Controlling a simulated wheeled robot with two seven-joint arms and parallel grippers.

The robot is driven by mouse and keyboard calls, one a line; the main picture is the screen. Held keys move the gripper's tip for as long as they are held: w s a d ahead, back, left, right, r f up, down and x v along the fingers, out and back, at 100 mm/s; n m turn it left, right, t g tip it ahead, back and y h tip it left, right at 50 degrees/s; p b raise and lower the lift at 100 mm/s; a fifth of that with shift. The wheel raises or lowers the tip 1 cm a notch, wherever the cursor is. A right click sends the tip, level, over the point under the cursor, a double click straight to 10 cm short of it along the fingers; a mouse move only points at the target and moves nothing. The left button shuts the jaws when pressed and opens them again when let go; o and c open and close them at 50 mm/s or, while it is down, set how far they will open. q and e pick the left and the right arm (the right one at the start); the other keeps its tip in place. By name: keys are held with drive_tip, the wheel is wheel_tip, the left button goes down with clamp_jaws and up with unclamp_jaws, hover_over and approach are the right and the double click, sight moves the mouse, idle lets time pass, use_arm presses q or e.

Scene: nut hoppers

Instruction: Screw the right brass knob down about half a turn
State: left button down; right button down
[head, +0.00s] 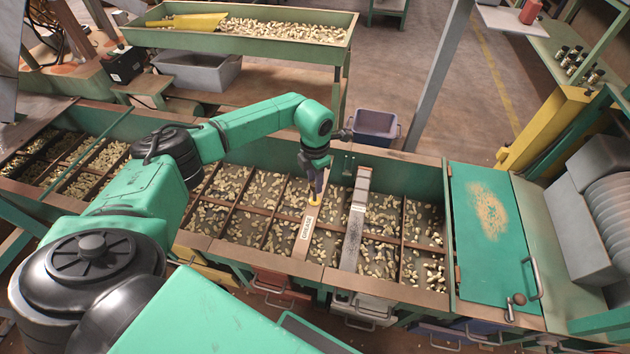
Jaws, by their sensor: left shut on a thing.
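A small yellow brass knob (314,201) stands upright on a tan strip (299,243) that lies across the nut hopper. My left gripper (315,193) reaches down from above and is shut on the knob. The fingers hide the knob's upper part. No second brass knob shows clearly beside it, so I cannot tell left from right by comparison. How far the knob is screwed in cannot be seen. My right gripper is not in view.
A grey metal bar (354,221) crosses the hopper just right of the strip. Compartments full of nuts (420,240) lie around both. A green lid (494,234) with a handle is at the right.

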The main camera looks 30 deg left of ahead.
use_arm(q)
drive_tip(key=shift+m, duration=1)
drive_tip(key=m+b, duration=0.1)
drive_tip(key=m, duration=0.3)
drive_tip(key=shift+m, duration=1.2)
drive_tip(key=shift+m+b, duration=0.3)
drive_tip(key=shift+m, duration=1.6)
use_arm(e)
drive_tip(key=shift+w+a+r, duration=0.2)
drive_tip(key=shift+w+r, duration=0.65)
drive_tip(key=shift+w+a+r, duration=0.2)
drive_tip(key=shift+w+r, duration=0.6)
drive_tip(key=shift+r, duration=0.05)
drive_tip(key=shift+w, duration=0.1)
use_arm(q)
drive_tip(key=c, duration=0.6)
unclamp_jaws()
drive_tip(key=shift+r, duration=0.1)
